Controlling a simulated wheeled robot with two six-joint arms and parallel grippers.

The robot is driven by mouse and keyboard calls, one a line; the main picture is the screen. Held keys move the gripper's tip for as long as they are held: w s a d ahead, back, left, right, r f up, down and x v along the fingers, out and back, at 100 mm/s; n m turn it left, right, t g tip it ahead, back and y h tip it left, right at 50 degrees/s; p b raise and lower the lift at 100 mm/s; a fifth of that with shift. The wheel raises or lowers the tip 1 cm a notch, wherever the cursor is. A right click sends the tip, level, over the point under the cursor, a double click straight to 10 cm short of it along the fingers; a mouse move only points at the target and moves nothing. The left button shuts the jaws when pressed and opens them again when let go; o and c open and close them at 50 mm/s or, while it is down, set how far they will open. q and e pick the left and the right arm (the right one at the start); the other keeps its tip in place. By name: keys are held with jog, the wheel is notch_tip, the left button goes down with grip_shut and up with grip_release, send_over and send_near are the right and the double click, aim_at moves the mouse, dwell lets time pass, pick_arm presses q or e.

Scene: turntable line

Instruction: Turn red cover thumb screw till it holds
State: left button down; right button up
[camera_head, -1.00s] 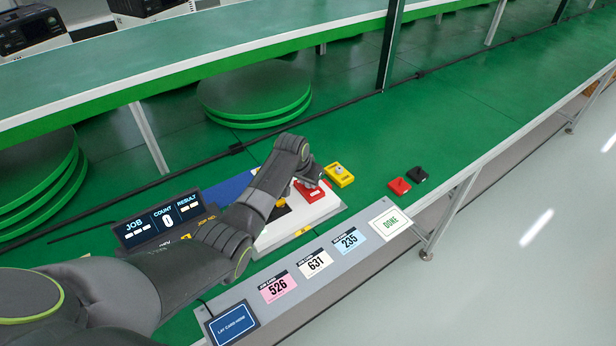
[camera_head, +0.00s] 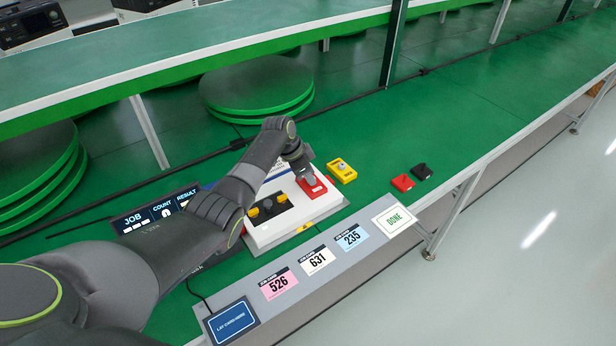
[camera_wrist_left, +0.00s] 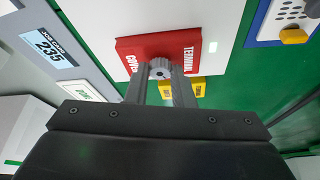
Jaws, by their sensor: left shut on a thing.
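The red cover (camera_head: 311,187) sits on the right part of the white unit (camera_head: 318,209). In the left wrist view the red cover (camera_wrist_left: 146,47) is lettered "TERMINAL COVER", and a grey round thumb screw (camera_wrist_left: 160,68) stands at its near edge. My left gripper (camera_head: 306,180) is over the cover, pointing down. In the left wrist view its two fingers (camera_wrist_left: 161,76) are on either side of the screw and shut on it. The screw's lower part is hidden. My right gripper is not in view.
A yellow block (camera_head: 341,171) lies just right of the unit. Another red piece (camera_head: 402,183) and a black piece (camera_head: 421,172) lie farther right. The front ledge carries job cards (camera_head: 316,262) and a DONE card (camera_head: 394,220). The green belt beyond is clear.

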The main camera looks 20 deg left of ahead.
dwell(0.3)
pick_arm(q)
jog(key=c, duration=1.2)
grip_release()
jog(key=shift+c, duration=0.2)
jog(key=v, duration=1.7)
jog(key=shift+r+b, duration=0.25)
jog(key=shift+b, duration=0.15)
jog(key=shift+w+a, duration=0.1)
